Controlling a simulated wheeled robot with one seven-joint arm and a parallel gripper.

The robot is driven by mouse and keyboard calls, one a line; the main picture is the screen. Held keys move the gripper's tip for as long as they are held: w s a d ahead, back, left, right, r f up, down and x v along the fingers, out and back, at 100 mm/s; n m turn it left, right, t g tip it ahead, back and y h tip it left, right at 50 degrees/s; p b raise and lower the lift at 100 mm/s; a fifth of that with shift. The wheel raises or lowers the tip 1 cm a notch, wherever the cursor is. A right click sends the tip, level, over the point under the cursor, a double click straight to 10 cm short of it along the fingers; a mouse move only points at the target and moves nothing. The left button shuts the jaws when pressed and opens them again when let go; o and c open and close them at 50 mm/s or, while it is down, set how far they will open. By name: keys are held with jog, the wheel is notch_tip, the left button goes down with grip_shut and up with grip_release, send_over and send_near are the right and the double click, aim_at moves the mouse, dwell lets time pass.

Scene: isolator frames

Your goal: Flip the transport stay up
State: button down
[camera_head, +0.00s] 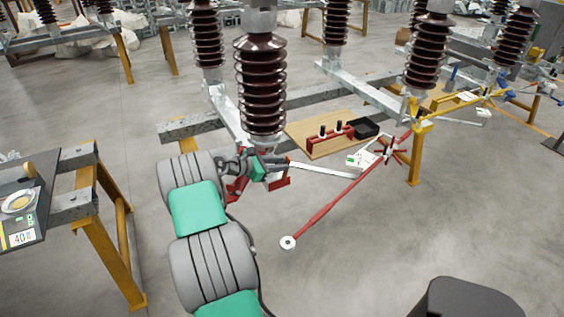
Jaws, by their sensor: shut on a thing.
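My gripper (263,184) is at the foot of the front brown insulator, at the end of my grey and green arm. Red jaw-like parts show on both sides of it. It is shut, and the contact is largely hidden by my wrist. A pale flat bar (325,170) runs right from beside the jaws, nearly level; it looks like the transport stay and the held thing, though the grip itself is not clear. A long red rod (335,205) slopes from a pale ring at its lower left end up to a red star-shaped hub (389,151).
A wooden board (307,147) with a red holder and black tray lies behind the bar. A yellow post (415,155) stands right of the hub. A bench frame (95,225) stands at left. Brown insulators (262,85) rise behind. Floor at front right is mostly clear.

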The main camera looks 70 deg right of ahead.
jog(key=shift+w+d+r, duration=0.15)
jog(key=shift+w+d, duration=0.25)
jog(key=shift+d, duration=0.1)
jog(key=shift+w+r, duration=0.1)
jog(key=c, duration=1.5)
grip_release()
jog(key=shift+d, duration=0.15)
jog(key=shift+o, duration=0.2)
jog(key=v, duration=0.7)
jog(key=shift+w+a, duration=0.2)
jog(key=shift+a, duration=0.2)
